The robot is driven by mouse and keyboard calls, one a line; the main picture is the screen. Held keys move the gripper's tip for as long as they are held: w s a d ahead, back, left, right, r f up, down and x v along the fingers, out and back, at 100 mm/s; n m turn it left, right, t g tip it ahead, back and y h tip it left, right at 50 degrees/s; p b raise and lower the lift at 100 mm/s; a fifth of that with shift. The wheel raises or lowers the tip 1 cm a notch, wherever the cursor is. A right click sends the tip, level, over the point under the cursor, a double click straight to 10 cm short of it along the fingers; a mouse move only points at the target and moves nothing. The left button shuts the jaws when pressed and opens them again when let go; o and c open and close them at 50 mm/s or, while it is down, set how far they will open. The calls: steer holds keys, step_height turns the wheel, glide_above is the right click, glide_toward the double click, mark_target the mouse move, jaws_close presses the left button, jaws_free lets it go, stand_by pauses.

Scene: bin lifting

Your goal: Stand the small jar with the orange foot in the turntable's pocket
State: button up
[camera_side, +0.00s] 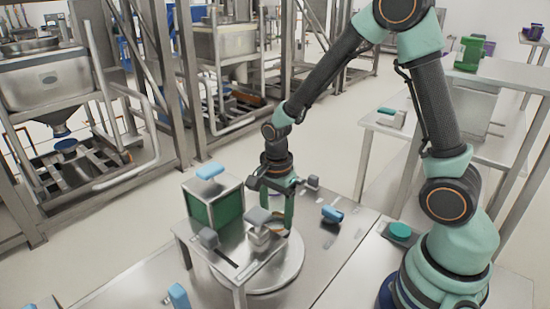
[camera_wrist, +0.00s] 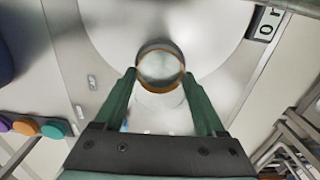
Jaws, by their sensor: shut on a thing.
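My gripper (camera_side: 278,218) points down over the turntable (camera_side: 290,275), a pale round disc at the middle of the bench. In the wrist view its two green fingers (camera_wrist: 160,78) are shut on the small jar (camera_wrist: 162,65), seen end-on as a clear round with an orange-brown ring. The turntable (camera_wrist: 110,22) fills the upper part of that view behind the jar. In the side view the jar is mostly hidden by the fingers and the grey parts in front. I cannot make out the pocket, nor whether the jar touches the turntable.
A green-sided box (camera_side: 228,213) with a light blue piece (camera_side: 210,172) on top stands left of my gripper. A metal stand (camera_side: 238,268) with grey blocks overlaps the turntable's left side in the side view. A blue piece (camera_side: 332,214) lies to the right, with mostly bare bench around it.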

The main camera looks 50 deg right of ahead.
mark_target(276, 201)
steer(key=shift+f, duration=0.9)
stand_by(0.8)
steer(key=shift+s+f, duration=0.15)
steer(key=shift+f, duration=0.25)
stand_by(0.5)
steer(key=o, duration=1.4)
steer(key=shift+r, duration=4.15)
